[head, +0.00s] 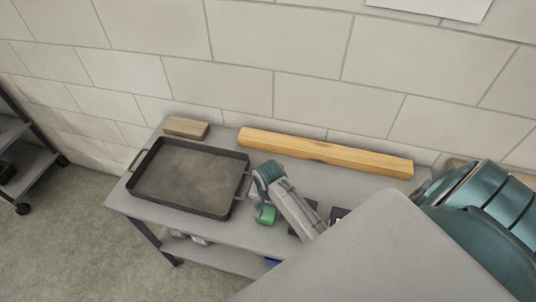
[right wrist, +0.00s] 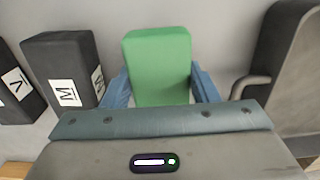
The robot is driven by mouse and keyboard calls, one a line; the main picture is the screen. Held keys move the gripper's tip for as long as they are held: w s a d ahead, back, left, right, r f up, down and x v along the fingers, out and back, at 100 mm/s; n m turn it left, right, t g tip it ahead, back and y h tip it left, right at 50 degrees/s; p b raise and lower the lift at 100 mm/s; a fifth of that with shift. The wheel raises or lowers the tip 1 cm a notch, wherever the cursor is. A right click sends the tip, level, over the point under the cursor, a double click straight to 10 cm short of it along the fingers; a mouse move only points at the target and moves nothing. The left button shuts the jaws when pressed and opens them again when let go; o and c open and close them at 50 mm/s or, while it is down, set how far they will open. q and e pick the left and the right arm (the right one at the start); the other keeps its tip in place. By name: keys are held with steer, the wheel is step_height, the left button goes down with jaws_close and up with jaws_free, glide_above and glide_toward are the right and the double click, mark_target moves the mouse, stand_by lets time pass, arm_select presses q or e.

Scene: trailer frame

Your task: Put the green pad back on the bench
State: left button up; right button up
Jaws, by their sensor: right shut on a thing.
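The green pad (head: 266,215) is at the front part of the grey bench (head: 225,230), just right of the black tray. My right gripper (head: 264,208) comes over it from the right and is shut on it. In the right wrist view the pad (right wrist: 160,62) is a green block between the two blue fingers (right wrist: 160,92). Grey bench surface shows around it; I cannot tell whether the pad touches the bench. My left gripper is not in view.
A black tray (head: 159,140) with wire handles stands left of the pad. A long wooden beam (head: 325,152) and a small brown block (head: 186,127) lie along the back. Dark blocks with letter labels (right wrist: 62,68) stand near the gripper. A shelf cart (head: 30,165) is far left.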

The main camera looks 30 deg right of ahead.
mark_target(268, 212)
step_height(268, 212, down, 2)
steer(key=shift+f+p, duration=0.15)
steer(key=shift+p, duration=0.15)
steer(key=shift+f, duration=0.3)
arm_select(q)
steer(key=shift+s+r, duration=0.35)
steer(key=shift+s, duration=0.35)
arm_select(e)
steer(key=shift+f, duration=0.1)
steer(key=o, duration=1)
steer(key=shift+c, duration=0.2)
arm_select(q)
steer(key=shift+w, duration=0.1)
arm_select(e)
step_height(268, 212, up, 11)
steer(key=b, duration=0.3)
steer(key=shift+w, duration=0.1)
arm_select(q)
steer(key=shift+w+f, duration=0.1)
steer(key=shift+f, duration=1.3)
arm_select(e)
steer(key=shift+r, duration=0.65)
